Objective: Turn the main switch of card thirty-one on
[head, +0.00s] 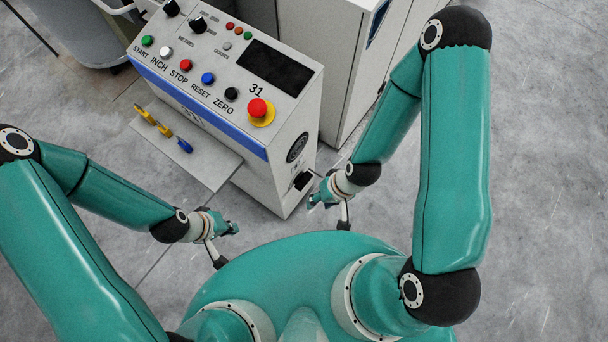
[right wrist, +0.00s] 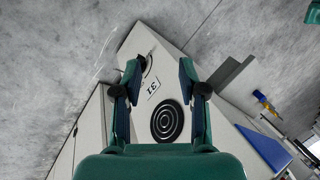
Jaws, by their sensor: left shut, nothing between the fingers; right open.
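The grey-white cabinet marked 31 (head: 240,155) stands ahead, with its labelled button panel on top. A black fitting (head: 303,180), which looks like the main switch, sits low on its right side face; its setting is too small to tell. In the right wrist view, a small black part (right wrist: 143,61) shows by the left fingertip, beside a 31 label (right wrist: 152,87). My right gripper (head: 315,198) is just off this side face, open; its fingers also show apart in the right wrist view (right wrist: 160,80), with nothing held. My left gripper (head: 234,228) is shut and empty, in front of the cabinet.
A round black grille (head: 297,147) is above the switch. A red emergency stop (head: 258,108) and several buttons are on the panel top. A shelf (head: 205,165) with yellow and blue items juts out left. Another cabinet (head: 340,80) stands behind. Floor is clear at right.

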